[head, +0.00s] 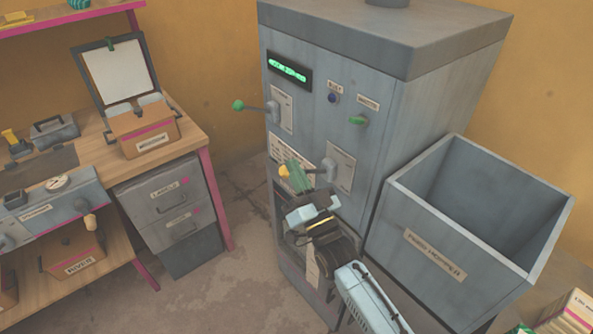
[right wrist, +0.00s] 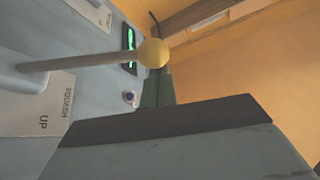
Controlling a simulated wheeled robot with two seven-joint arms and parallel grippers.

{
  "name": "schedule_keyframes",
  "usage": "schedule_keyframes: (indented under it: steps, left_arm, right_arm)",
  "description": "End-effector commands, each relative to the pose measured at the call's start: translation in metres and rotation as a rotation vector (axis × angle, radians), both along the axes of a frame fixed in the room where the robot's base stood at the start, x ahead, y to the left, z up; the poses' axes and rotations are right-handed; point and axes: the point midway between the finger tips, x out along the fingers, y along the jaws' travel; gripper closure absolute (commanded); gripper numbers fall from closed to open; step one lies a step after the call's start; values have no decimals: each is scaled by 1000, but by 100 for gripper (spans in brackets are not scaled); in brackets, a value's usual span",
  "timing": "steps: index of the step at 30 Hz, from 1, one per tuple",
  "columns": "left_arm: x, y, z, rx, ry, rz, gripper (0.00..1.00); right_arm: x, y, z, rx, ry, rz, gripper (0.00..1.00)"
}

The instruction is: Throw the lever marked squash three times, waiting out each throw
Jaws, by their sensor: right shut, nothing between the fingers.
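The squash lever is a grey rod with a yellow ball (head: 284,171) on the front of the tall grey press (head: 400,130). The lever sticks out from its plate. In the right wrist view the yellow ball (right wrist: 153,53) is close, and the plate (right wrist: 52,112) reads SQUASH and UP. My right gripper (head: 296,177) is shut and empty, its greenish fingers right beside the ball. The fingertips (right wrist: 158,80) show partly behind the ball; I cannot tell whether they touch it. My left gripper is not in view.
A second lever with a green ball (head: 238,105) sits higher up. A lit green display (head: 289,69), a dark blue button or lamp (head: 332,98) and a green knob (head: 357,120) are on the press. An open grey hopper (head: 430,235) stands at right, a workbench (head: 190,135) at left.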

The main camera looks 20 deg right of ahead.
Motion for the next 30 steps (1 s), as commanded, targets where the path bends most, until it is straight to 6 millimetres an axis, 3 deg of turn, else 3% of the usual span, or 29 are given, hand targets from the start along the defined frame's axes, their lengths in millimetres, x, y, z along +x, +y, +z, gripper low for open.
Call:
schedule_keyframes:
  steps: [17, 30]
  left_arm:
    - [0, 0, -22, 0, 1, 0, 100]
    - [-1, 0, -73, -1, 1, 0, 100]
  right_arm:
    - [-4, 11, -22, -133, -45, 1, 100]
    - [-9, 26, -82, -488, -171, 3, 100]
